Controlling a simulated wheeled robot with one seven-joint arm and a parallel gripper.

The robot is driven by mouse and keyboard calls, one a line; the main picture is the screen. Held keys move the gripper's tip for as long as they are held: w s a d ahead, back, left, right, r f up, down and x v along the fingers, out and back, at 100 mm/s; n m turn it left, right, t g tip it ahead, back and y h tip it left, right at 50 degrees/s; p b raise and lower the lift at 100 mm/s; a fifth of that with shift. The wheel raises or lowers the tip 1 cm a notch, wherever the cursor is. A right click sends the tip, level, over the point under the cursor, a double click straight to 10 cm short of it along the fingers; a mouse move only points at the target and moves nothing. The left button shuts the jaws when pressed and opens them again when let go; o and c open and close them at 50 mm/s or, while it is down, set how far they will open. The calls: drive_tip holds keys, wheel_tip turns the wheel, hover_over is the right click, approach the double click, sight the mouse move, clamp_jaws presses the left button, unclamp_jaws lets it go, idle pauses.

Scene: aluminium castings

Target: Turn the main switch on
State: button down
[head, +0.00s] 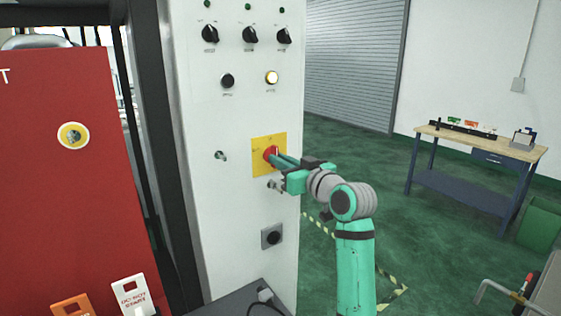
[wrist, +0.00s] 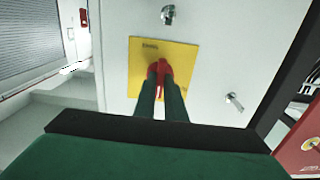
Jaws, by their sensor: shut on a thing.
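The main switch (head: 268,153) is a red rotary handle on a yellow square plate (head: 258,168), on the front of a white control cabinet (head: 245,200). In the wrist view the red handle (wrist: 161,68) stands out against the yellow plate (wrist: 188,60). My gripper (head: 276,158) reaches it from the right, and its two green fingers are shut on the handle. The wrist view shows the fingertips (wrist: 162,88) on both sides of the red handle. The fingers hide part of it, and I cannot read its marks.
Black knobs (head: 250,35), a lit button (head: 272,77) and small key switches (head: 220,155) surround the plate. A red panel (head: 60,190) with tags stands at the left. A workbench (head: 480,145) stands at the right, with open green floor before it.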

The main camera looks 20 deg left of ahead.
drive_tip(key=shift+f, duration=0.1)
drive_tip(key=c, duration=1.8)
unclamp_jaws()
drive_tip(key=v, duration=1)
drive_tip(key=shift+s+d, duration=0.3)
